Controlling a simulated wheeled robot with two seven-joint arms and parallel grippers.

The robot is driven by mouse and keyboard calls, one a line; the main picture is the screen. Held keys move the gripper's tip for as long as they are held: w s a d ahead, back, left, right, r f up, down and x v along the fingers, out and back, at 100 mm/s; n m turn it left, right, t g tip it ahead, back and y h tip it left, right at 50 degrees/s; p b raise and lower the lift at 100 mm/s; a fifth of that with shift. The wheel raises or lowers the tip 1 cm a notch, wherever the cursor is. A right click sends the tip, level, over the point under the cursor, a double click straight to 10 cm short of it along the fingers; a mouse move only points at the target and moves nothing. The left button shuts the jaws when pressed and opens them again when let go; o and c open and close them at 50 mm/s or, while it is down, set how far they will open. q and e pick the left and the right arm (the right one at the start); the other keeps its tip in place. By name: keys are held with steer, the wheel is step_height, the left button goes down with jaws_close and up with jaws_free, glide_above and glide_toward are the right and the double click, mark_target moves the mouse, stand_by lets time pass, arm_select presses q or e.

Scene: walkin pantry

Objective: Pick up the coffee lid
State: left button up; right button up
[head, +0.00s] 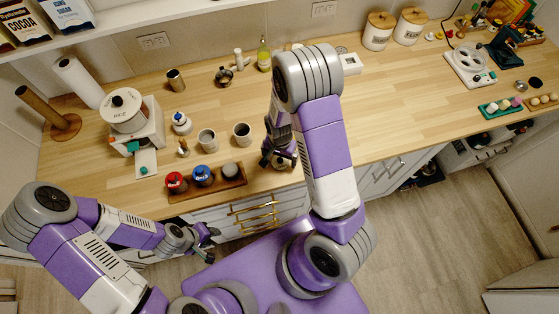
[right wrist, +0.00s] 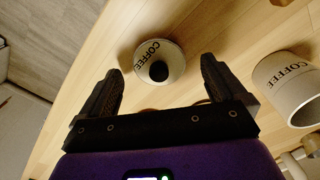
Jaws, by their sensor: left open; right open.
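The coffee lid (right wrist: 171,52) is a pale disc marked COFFEE with a black knob. In the right wrist view it lies on the wooden counter, just beyond and between the fingertips. In the head view the lid (head: 284,163) is mostly hidden by my right gripper (head: 276,158), near the counter's front edge. My right gripper (right wrist: 161,70) is open and empty, one finger to each side of the lid's near part. My left gripper (head: 206,234) is open and empty, low in front of the drawers.
An open canister marked COFFEE (right wrist: 288,92) stands right of the lid in the wrist view. A wooden tray (head: 237,190) with several small jars lies at the front edge. The counter right of my right arm is largely clear.

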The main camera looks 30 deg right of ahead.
steer(key=shift+s+f, duration=0.1)
steer(key=shift+f, duration=0.6)
steer(key=c, duration=1.1)
steer(key=shift+r, duration=0.1)
